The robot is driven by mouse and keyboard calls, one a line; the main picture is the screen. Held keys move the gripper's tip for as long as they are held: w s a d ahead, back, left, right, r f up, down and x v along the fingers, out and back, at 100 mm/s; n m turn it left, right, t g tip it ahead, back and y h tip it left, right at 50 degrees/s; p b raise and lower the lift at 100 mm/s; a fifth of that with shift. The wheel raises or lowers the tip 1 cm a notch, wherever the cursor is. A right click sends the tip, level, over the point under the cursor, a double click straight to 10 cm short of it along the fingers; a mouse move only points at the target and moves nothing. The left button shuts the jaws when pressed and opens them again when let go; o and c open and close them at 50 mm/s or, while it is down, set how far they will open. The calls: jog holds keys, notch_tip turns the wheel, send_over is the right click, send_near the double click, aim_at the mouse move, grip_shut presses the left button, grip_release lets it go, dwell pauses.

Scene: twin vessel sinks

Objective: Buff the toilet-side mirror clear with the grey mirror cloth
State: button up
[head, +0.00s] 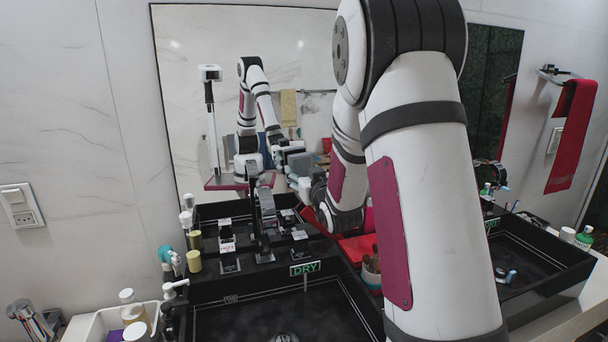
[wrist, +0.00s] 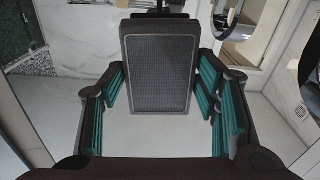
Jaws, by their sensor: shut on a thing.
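A large mirror (head: 225,45) stands behind the left sink and reflects my arm and the room. A second mirror (head: 485,85) is partly behind my arm on the right. Nothing visible shows which one is toilet-side. My gripper (head: 297,165) is in front of the left mirror's lower middle, close to its reflection; I cannot tell if it touches the glass. In the wrist view my gripper (wrist: 160,100) has its teal-padded fingers on both sides of a dark grey rectangular piece (wrist: 158,65), which looks like the grey mirror cloth. The cloth is not distinct in the head view.
The black left sink (head: 240,320) has a DRY sign (head: 305,268) on its rim and a dark tap (head: 262,215) behind it. Bottles (head: 190,235) stand at its left. A red towel (head: 572,135) hangs at the right. The right sink (head: 530,250) is partly behind my arm.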

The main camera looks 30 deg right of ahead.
aim_at(302, 164)
jog(key=shift+b+x, duration=0.5)
jog(key=shift+x, duration=0.5)
jog(key=shift+d, duration=0.1)
jog(key=shift+s+d+r+p, duration=0.75)
jog(key=shift+s+d, duration=0.3)
jog(key=shift+d, duration=2.55)
jog(key=shift+s+d+r+p, duration=0.75)
jog(key=shift+s+d, duration=0.3)
jog(key=shift+d, duration=2.6)
jog(key=shift+w+a+f+b, duration=0.1)
jog(key=shift+w+a+b, duration=0.55)
jog(key=shift+a, duration=1.8)
jog(key=shift+w+a+f+b, duration=0.1)
jog(key=shift+w+a+b, duration=0.55)
jog(key=shift+a, duration=1.85)
jog(key=shift+w+a+f+b, duration=0.1)
jog(key=shift+w+a+b, duration=0.55)
jog(key=shift+a, duration=1.8)
jog(key=shift+w+d+r+p, duration=0.15)
jog(key=shift+r+p, duration=0.65)
jog(key=shift+r, duration=0.5)
jog(key=shift+s+d, duration=0.25)
jog(key=shift+d, duration=0.7)
jog(key=shift+s+d, duration=0.2)
jog(key=shift+d, duration=0.75)
